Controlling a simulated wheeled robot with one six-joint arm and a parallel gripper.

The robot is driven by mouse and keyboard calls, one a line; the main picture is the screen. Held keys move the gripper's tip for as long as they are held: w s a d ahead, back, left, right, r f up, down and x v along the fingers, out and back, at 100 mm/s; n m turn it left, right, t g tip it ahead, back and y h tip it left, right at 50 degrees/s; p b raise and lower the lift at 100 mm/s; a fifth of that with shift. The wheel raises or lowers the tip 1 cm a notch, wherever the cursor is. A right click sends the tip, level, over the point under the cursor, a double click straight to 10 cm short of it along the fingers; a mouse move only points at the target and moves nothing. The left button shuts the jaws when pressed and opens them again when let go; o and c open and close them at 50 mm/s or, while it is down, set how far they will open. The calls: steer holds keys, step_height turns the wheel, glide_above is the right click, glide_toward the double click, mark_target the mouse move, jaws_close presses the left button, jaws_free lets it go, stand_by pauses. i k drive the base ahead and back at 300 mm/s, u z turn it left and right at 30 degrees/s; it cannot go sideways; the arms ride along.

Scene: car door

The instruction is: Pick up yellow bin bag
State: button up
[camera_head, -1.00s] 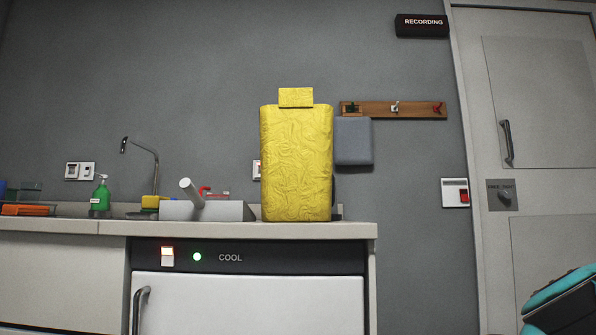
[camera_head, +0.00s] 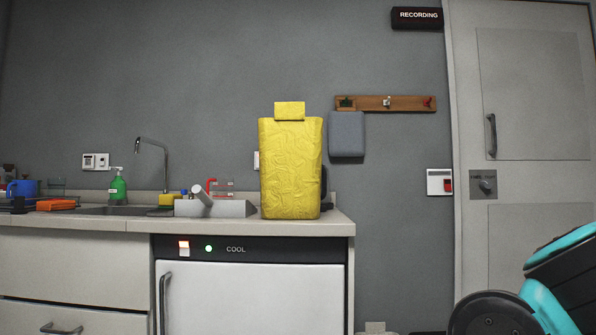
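The yellow bin bag (camera_head: 291,168) stands upright on the right end of the counter (camera_head: 337,226). It is tall, boxy and crinkled, with a small flap (camera_head: 289,111) on top. It stands above the white appliance marked COOL. A dark part of some object shows behind its right side. My gripper is not in view. Only a teal and black part of my arm shows at the bottom right, well apart from the bag.
A grey box (camera_head: 216,208) sits just left of the bag, near the sink, tap (camera_head: 155,160) and green soap bottle (camera_head: 117,187). A hook rail (camera_head: 385,104) hangs on the wall. A closed door (camera_head: 525,130) is at the right.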

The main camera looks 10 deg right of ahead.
mark_target(289, 143)
steer(key=z, duration=0.5)
steer(key=i, duration=1.2)
steer(key=u, duration=0.75)
